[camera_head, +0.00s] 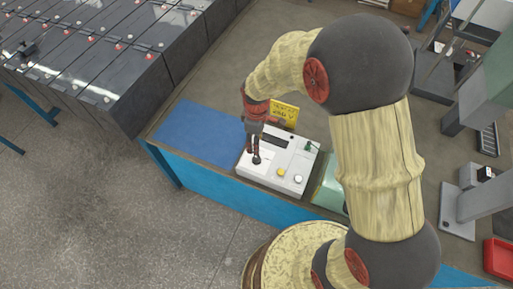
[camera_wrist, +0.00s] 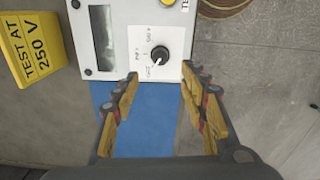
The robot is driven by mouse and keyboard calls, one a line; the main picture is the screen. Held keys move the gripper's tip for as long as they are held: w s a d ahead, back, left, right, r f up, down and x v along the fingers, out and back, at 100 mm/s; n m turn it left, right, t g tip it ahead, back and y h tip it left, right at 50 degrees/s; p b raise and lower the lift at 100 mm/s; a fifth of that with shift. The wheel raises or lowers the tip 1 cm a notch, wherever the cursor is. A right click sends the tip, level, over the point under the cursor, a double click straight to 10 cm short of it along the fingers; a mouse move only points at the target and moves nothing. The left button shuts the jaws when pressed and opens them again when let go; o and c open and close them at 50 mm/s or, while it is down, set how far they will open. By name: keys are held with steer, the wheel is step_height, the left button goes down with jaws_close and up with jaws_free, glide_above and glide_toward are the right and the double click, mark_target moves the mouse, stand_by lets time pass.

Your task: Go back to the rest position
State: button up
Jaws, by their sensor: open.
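My gripper (camera_head: 254,148) is open and empty, pointing down at the left end of a white tester box (camera_head: 262,173) on the bench. In the wrist view my gripper (camera_wrist: 160,76) has its fingers spread apart. The black knob (camera_wrist: 159,54) lies just beyond the fingertips, between them in the picture, with a clear gap on each side. The knob's white pointer is turned toward the lower left of its printed scale. The box also shows a dark display (camera_wrist: 103,38). My arm covers part of the bench in the head view.
A yellow sign (camera_head: 285,110) reading "TEST AT 250 V" stands behind the box. A blue mat (camera_head: 205,133) lies clear to the left. Dark battery rows (camera_head: 90,65) stand at upper left. A green object (camera_head: 327,188) is right of the box; a red tray (camera_head: 497,258) sits far right.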

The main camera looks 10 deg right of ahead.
steer(key=shift+r, duration=0.85)
steer(key=s+d+r+m+t, duration=0.2)
steer(key=s+d+r+m, duration=0.3)
steer(key=s+r, duration=0.4)
steer(key=s+d+r+m+t+b, duration=0.1)
steer(key=s+d+r+m+t, duration=0.2)
steer(key=s+r, duration=0.7)
step_height(320, 180, up, 7)
steer(key=d+m, duration=0.2)
steer(key=m, duration=0.2)
steer(key=shift+t, duration=0.3)
steer(key=shift+s, duration=0.1)
